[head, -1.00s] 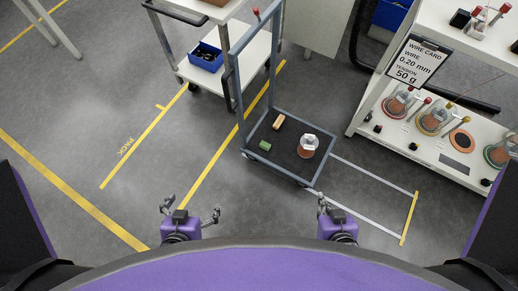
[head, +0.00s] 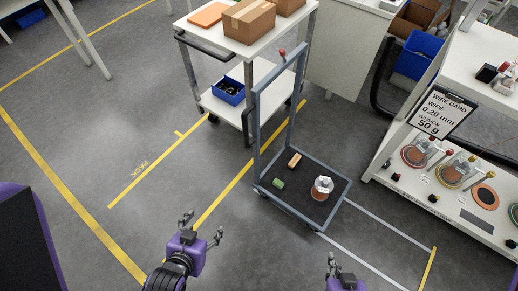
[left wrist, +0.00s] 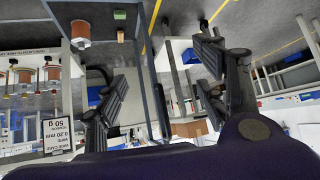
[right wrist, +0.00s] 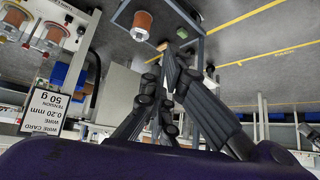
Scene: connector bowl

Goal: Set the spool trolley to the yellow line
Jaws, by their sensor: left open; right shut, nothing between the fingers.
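The spool trolley (head: 340,206) is a blue-grey frame with a dark deck and a tall handle (head: 256,125) topped by a red knob. On its deck sit a copper spool (head: 322,188), a green block (head: 278,183) and a tan block (head: 295,160). The yellow line (head: 428,268) crosses the end of a white-marked lane, right of the trolley and apart from it. My left gripper (head: 203,226) is open and empty, left of and nearer than the trolley. My right gripper (head: 334,264) is shut and empty, nearer than the trolley's front edge. The spool also shows in the left wrist view (left wrist: 81,33).
A white cart (head: 262,72) with boxes and a blue bin stands behind the trolley. A white spool bench (head: 400,183) with a wire card (head: 440,108) stands right of the lane. The floor left of the trolley is open, with yellow PACK markings (head: 150,170).

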